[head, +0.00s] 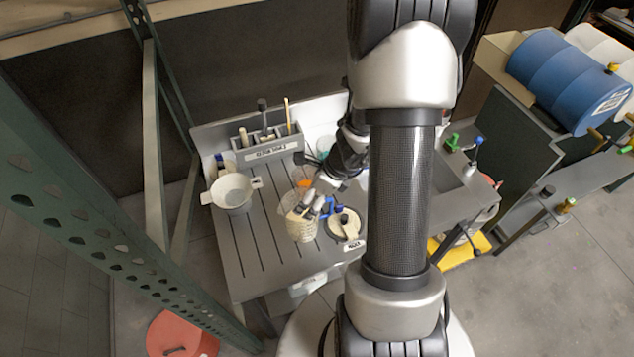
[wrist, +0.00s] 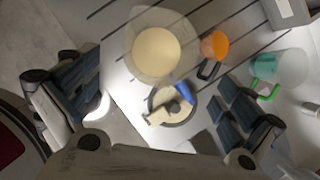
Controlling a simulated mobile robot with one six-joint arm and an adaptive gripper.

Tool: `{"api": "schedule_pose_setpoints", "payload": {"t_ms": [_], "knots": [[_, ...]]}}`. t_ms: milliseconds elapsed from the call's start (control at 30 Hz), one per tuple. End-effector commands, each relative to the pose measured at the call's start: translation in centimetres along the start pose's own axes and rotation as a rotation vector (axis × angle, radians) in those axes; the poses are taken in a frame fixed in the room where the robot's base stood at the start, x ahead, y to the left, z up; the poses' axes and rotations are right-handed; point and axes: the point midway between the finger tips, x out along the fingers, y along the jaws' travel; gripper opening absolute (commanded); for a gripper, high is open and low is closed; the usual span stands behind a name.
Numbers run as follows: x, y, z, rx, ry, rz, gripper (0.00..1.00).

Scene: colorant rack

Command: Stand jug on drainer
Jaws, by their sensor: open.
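A clear jug (wrist: 160,50) with a cream-coloured inside and what looks like a blue handle (wrist: 184,94) stands on the grooved grey drainer (head: 262,262). In the head view the jug (head: 301,229) is at the drainer's front middle. My gripper (head: 313,203) is just above and behind it there. In the wrist view my gripper (wrist: 165,100) is open, its fingers well apart on either side of the handle, and nothing is held. An orange jug (wrist: 214,46) with a dark handle and a teal jug (wrist: 266,66) with a green handle stand farther right.
A round cream lid-like piece (wrist: 159,113) lies close to the jug. A white strainer (head: 232,192) is at the left, and a grey tool holder (head: 266,150) at the back. Grooved board between strainer and jug is clear. A green upright post (head: 70,190) stands left.

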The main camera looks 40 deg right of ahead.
Motion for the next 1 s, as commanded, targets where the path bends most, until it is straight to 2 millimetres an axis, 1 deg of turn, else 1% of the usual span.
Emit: {"api": "schedule_pose_setpoints", "payload": {"t_ms": [33, 100, 267, 367, 467, 500, 567, 600, 667, 700, 767, 800, 867, 900, 1000], "knots": [[-1.3, 0.0, 0.1, 0.001, 0.000, -0.002, 1.00], [-2.2, 0.0, 0.1, 0.000, 0.000, -0.001, 1.00], [-3.5, 0.1, 0.2, -0.011, -0.003, 0.000, 1.00], [-4.8, 0.6, 1.9, -0.116, -0.019, -0.001, 1.00], [-7.4, 2.4, 5.2, -0.357, -0.052, 0.001, 1.00], [-8.8, 3.6, 6.8, -0.489, -0.066, 0.002, 1.00], [-11.1, 5.8, 8.9, -0.708, -0.084, 0.006, 1.00], [-12.6, 7.4, 10.0, -0.859, -0.092, 0.008, 1.00], [-14.8, 9.8, 11.2, -1.080, -0.097, 0.011, 1.00], [-16.2, 11.4, 11.6, -1.226, -0.095, 0.012, 1.00], [-18.3, 13.7, 11.9, -1.441, -0.085, 0.011, 1.00], [-19.6, 15.1, 11.9, -1.583, -0.073, 0.010, 1.00], [-21.5, 17.0, 11.4, -1.791, -0.045, 0.007, 1.00], [-22.7, 18.1, 11.0, -1.924, -0.021, 0.004, 1.00], [-25.3, 20.0, 9.4, -2.218, 0.056, -0.004, 1.00]]}}
